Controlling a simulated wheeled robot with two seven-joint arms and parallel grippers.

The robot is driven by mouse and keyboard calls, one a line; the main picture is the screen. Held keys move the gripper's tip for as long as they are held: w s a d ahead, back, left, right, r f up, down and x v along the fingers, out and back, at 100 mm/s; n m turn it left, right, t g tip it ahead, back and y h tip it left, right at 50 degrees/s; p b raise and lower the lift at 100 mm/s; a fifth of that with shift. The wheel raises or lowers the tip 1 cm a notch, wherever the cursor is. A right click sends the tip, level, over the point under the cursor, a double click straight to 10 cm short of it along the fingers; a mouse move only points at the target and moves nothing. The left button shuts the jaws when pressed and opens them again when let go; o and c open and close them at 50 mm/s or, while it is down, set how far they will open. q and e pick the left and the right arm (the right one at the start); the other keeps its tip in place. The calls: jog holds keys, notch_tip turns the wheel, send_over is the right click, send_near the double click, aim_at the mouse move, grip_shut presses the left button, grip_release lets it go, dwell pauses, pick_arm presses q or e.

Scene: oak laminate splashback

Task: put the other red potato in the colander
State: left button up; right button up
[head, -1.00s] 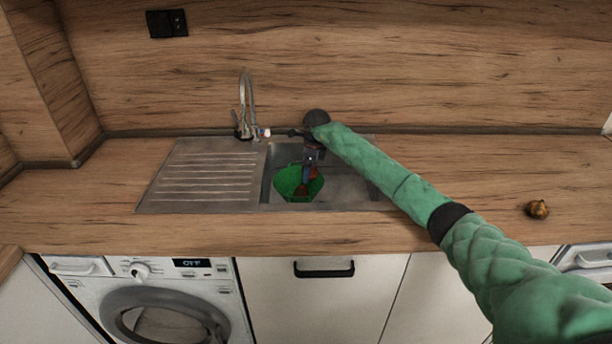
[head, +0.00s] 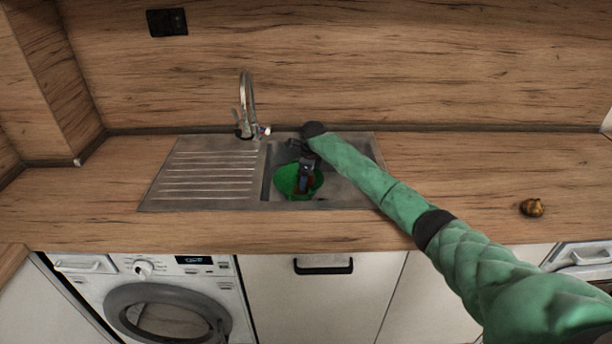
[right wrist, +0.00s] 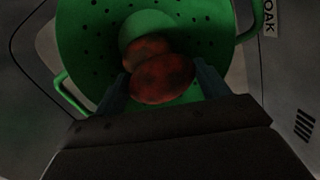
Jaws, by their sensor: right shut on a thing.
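A green colander (head: 287,181) with drain holes stands in the sink basin; it also shows in the right wrist view (right wrist: 92,50). My right gripper (head: 303,190) reaches down into it. In the right wrist view my right gripper (right wrist: 163,85) is shut on a red potato (right wrist: 163,79), held over the inside of the colander. Another red potato (right wrist: 146,48) lies just beyond it in the colander, partly hidden by the held one. I cannot tell whether the held potato touches the colander's bottom. My left gripper is not in view.
The steel sink has a ribbed drainboard (head: 205,175) on the left and a tap (head: 247,105) behind. A brown onion-like item (head: 531,207) lies on the worktop at right. The worktop (head: 455,175) between it and the sink is clear.

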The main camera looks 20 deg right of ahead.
jog(key=shift+f, duration=0.1)
jog(key=o, duration=1.4)
jog(key=shift+c, duration=0.2)
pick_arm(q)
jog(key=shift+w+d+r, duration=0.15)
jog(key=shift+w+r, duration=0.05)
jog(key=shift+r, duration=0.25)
pick_arm(e)
jog(key=shift+r, duration=0.5)
pick_arm(q)
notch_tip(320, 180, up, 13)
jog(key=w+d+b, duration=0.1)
jog(key=b, duration=0.2)
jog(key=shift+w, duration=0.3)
pick_arm(e)
notch_tip(320, 180, up, 11)
jog(key=s+d, duration=0.1)
jog(key=shift+s, duration=0.3)
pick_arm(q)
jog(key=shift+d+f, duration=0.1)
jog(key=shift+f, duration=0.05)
pick_arm(e)
jog(key=shift+r, duration=0.1)
